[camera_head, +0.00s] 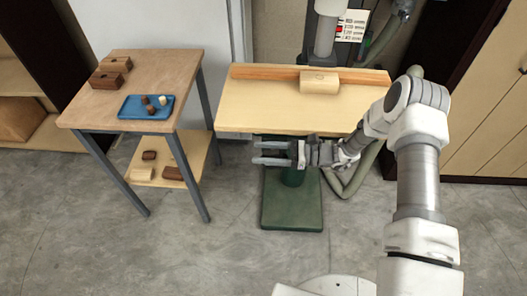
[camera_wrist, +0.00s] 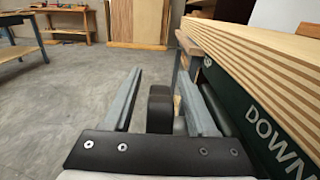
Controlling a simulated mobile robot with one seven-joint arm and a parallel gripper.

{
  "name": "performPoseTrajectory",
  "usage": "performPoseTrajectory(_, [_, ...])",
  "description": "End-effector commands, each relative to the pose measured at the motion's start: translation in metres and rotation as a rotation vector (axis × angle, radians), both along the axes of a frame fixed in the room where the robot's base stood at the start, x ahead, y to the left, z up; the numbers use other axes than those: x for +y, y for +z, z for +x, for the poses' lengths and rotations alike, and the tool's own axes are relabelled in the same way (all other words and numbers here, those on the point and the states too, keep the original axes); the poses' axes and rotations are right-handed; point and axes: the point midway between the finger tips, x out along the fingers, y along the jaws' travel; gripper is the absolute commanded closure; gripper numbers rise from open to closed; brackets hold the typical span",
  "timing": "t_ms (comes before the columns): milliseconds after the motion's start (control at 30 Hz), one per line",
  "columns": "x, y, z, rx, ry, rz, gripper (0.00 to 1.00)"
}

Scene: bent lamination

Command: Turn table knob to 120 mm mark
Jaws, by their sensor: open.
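The machine table (camera_head: 285,115) is a pale wood top on a green pedestal. Its layered edge (camera_wrist: 265,75) and a green side panel with the word DOWN (camera_wrist: 278,140) fill the right of the wrist view. A black rounded piece (camera_wrist: 160,108), apparently the table knob, shows between my fingers in that view; I cannot tell whether they touch it. My gripper (camera_head: 255,152) is open, just below the table's front edge, with its fingers pointing left; it also shows in the wrist view (camera_wrist: 159,70).
A wooden block (camera_head: 320,83) and an orange-brown fence (camera_head: 262,73) lie on the tabletop. A side table (camera_head: 155,68) at left holds a blue tray (camera_head: 128,111) and brown blocks. The floor between the side table and the pedestal (camera_head: 292,212) is clear.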

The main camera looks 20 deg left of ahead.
Motion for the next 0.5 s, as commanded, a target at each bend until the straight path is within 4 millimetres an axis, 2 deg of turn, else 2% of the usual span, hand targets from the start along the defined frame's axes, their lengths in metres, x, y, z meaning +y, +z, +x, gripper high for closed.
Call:
performPoseTrajectory(67, [-0.0001, 0.0000, 0.0000, 0.000, 0.000, 0.000, 0.46])
performPoseTrajectory(367, [-0.0004, 0.0001, 0.0001, 0.000, 0.000, 0.000, 1.00])
performPoseTrajectory(500, [-0.0004, 0.0001, 0.0001, 0.000, 0.001, 0.000, 1.00])
